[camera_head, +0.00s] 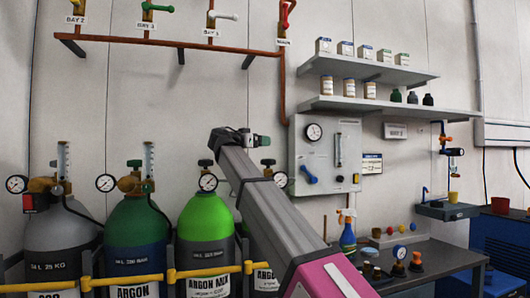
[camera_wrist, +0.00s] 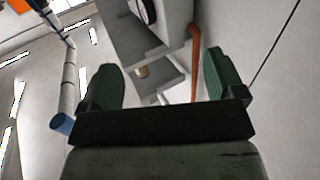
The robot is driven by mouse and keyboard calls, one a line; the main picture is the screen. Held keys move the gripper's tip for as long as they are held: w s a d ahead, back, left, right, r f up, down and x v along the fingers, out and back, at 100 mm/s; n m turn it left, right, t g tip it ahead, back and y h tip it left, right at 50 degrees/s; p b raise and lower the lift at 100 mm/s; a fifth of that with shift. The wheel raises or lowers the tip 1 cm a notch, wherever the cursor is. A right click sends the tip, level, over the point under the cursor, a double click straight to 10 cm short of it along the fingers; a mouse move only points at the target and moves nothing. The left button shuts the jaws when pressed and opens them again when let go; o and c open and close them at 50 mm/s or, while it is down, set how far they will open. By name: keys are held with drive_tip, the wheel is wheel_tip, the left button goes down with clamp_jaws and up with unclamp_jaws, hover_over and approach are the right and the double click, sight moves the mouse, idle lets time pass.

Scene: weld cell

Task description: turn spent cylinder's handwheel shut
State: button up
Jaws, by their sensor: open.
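Several gas cylinders stand in a row at lower left in the head view: a grey one (camera_head: 62,243), a green and blue one (camera_head: 136,228) and a bright green and grey one (camera_head: 206,222). Another is mostly hidden behind my arm. Dark handwheels top the green and blue cylinder (camera_head: 135,163) and the bright green cylinder (camera_head: 205,162); another handwheel (camera_head: 267,162) shows beside my arm. I cannot tell which cylinder is spent. My gripper (camera_head: 256,140) is raised above the cylinder tops, in front of the wall. In the wrist view its green-padded fingers (camera_wrist: 166,72) are open and empty.
A yellow rail (camera_head: 170,274) crosses in front of the cylinders. Pressure gauges (camera_head: 106,183) stick out beside the valves. A grey wall panel (camera_head: 318,150), shelves (camera_head: 375,104) with jars and a workbench (camera_head: 425,262) are to the right. Copper pipe (camera_head: 170,43) runs above.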

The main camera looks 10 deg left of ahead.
drive_tip(key=s+a+r, duration=0.2)
drive_tip(key=s+r, duration=0.1)
drive_tip(key=s, duration=0.1)
drive_tip(key=shift+s+a, duration=0.2)
drive_tip(key=shift+s, duration=0.15)
